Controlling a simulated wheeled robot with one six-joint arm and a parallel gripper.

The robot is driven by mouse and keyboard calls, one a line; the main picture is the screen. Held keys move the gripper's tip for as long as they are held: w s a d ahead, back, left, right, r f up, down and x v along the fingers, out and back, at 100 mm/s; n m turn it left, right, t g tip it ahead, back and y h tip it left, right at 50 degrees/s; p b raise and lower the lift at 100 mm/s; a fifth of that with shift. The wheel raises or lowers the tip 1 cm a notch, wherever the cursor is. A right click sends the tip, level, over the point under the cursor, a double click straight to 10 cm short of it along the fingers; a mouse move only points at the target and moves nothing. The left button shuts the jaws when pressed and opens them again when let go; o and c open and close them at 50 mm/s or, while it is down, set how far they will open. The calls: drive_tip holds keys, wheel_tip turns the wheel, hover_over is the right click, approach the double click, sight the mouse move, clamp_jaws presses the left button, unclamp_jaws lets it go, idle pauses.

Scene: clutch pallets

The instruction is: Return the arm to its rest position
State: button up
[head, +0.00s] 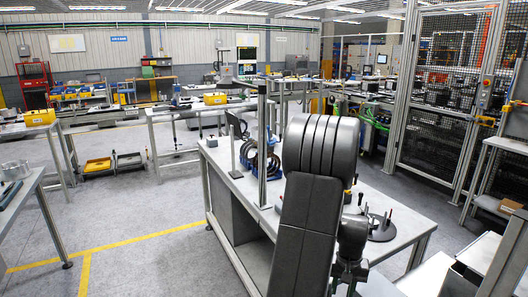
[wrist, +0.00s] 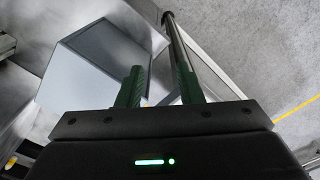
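My gripper (wrist: 158,88) shows in the wrist view with two green fingers standing apart. It is open, and nothing is seen between the fingertips. Beyond the fingers are a grey panel and a metal table leg (wrist: 180,45), with the grey floor at the right. In the head view my dark grey arm rises in front of the workbench (head: 405,212) and hides part of it. The gripper itself cannot be made out in the head view.
A mesh safety fence (head: 435,145) stands at the right. Open floor (head: 150,215) with yellow lines lies left of the bench.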

drive_tip(key=w+a+f+n+b, duration=0.1)
drive_tip(key=w+a+f, duration=0.1)
drive_tip(key=a+f, duration=0.4)
drive_tip(key=w+a+f+n+b, duration=0.1)
drive_tip(key=w+a+f, duration=0.2)
drive_tip(key=a, duration=0.9)
wheel_tip(320, 180, down, 4)
drive_tip(key=shift+w+a+r+n, duration=0.15)
drive_tip(key=shift+a+n, duration=0.1)
drive_tip(key=shift+n, duration=0.05)
